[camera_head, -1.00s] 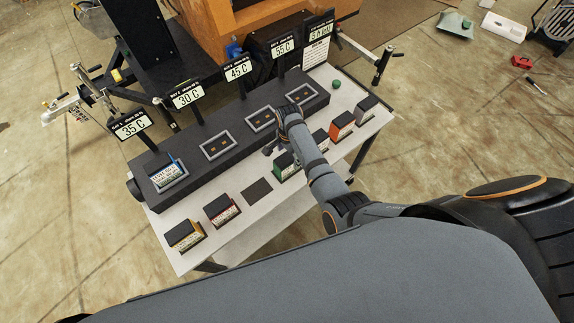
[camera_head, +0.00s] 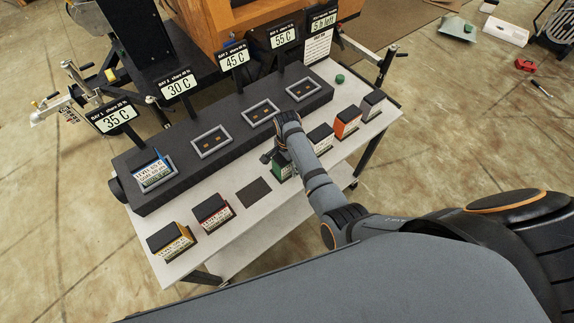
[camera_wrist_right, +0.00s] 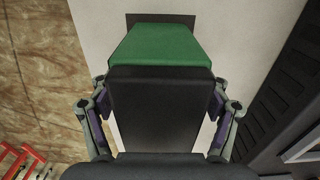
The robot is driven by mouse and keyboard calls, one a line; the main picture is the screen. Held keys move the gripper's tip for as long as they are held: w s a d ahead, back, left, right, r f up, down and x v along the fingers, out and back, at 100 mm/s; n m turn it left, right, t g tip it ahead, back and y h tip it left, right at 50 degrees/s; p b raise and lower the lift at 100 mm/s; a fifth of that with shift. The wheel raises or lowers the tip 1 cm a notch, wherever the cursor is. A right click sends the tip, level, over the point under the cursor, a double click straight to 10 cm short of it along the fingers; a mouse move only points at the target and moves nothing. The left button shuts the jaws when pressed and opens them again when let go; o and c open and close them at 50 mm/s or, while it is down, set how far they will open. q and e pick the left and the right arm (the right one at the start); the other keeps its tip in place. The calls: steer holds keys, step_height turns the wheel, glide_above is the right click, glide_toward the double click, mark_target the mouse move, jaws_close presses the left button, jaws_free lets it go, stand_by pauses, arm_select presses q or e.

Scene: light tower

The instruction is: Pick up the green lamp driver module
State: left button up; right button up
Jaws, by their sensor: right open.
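The green lamp driver module (camera_head: 281,170) stands in the row on the front of the white table, partly hidden behind my right arm. In the right wrist view, the module's green side (camera_wrist_right: 160,45) and black top face (camera_wrist_right: 160,105) fill the middle. My right gripper (camera_head: 269,158) is at the module. In the wrist view its open fingers (camera_wrist_right: 162,112) stand on either side of the black part, with narrow gaps showing; I cannot tell whether either finger touches it. My left gripper is out of view.
Yellow (camera_head: 170,241) and red (camera_head: 213,212) modules stand to the left; an orange module (camera_head: 346,121) and others stand to the right. Behind is a long black rack (camera_head: 185,160) with framed bays under temperature signs. A dark empty square (camera_head: 253,192) lies beside the green module.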

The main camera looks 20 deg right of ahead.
steer(key=shift+r, duration=0.1)
jaws_close()
stand_by(0.3)
